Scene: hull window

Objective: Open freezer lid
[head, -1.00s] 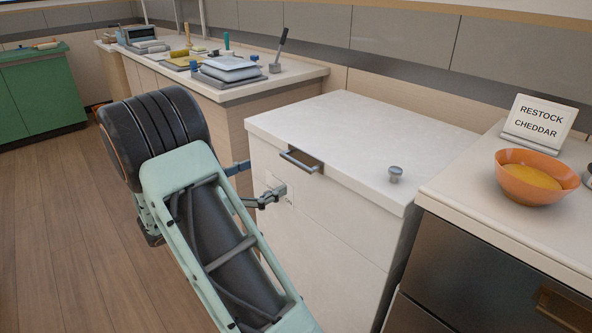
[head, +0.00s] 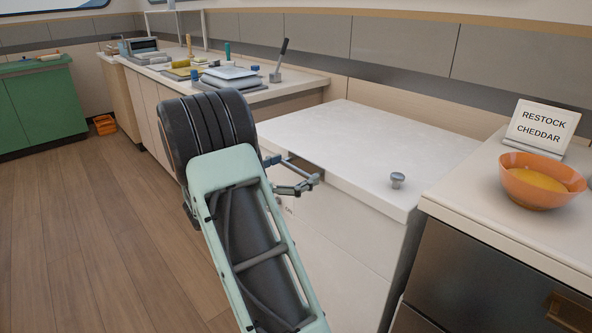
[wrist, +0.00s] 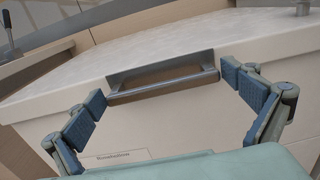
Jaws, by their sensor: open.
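The white chest freezer (head: 345,235) stands at the centre right in the head view. Its pale lid (head: 370,145) lies flat and closed, with a small grey knob (head: 397,180) on top near the right front corner. The metal lid handle (wrist: 163,82) shows on the front edge in the wrist view. My gripper (wrist: 165,105) is open, its blue finger pads spread on either side of the handle, apparently not touching it. In the head view my gripper (head: 290,176) is at the lid's front edge and partly hides the handle.
A counter (head: 480,195) to the right of the freezer bears an orange bowl (head: 541,181) and a "Restock Cheddar" sign (head: 542,124). A counter behind on the left holds trays and tools. The wooden floor (head: 100,240) at left is clear.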

